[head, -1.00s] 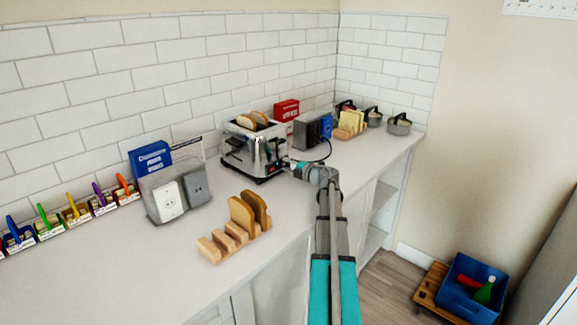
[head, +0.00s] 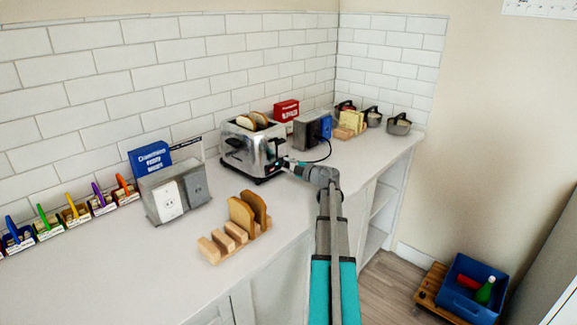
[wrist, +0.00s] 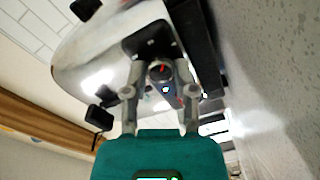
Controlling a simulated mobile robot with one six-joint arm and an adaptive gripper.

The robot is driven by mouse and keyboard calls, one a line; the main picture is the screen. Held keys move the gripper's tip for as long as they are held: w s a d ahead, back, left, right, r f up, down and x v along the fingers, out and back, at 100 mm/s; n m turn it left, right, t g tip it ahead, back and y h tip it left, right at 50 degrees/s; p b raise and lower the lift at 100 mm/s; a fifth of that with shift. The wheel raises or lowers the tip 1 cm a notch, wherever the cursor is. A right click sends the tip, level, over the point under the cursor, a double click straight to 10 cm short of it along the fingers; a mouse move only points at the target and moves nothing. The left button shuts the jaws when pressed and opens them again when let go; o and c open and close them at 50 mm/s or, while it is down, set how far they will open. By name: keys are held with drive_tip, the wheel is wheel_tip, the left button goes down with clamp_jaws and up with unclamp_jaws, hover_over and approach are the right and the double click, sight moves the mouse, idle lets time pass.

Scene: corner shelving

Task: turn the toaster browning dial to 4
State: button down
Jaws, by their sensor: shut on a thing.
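The chrome toaster (head: 270,152), with two slices of bread in its top, stands on the counter against the tiled wall. In the wrist view its shiny body (wrist: 105,50) fills the upper middle. The browning dial (wrist: 160,69) is a small dark round knob with a red mark, on a black panel. My gripper (wrist: 160,74) is shut on the dial, one finger on each side. In the head view my gripper (head: 285,164) reaches the toaster's right end, and the dial is hidden. The dial's numbers are not readable.
A wooden rack (head: 230,238) with toast stands in front of the toaster. A grey socket box (head: 178,192) is to the left. A dark box (head: 308,130) with a cable and several pots (head: 398,124) are to the right. The front counter is mostly clear.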

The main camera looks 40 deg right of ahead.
drive_tip(key=shift+c, duration=2.2)
unclamp_jaws()
drive_tip(key=shift+a, duration=0.15)
drive_tip(key=shift+s, duration=0.1)
drive_tip(key=shift+s+n, duration=0.8)
drive_tip(key=s+n+h, duration=0.1)
drive_tip(key=s+n, duration=0.9)
drive_tip(key=shift+s+d+t+h+b, duration=0.2)
drive_tip(key=shift+t+h+b, duration=0.2)
drive_tip(key=shift+s+n, duration=0.85)
drive_tip(key=shift+n, duration=0.35)
drive_tip(key=shift+w, duration=0.1)
drive_tip(key=w, duration=1.3)
drive_tip(key=shift+w, duration=0.35)
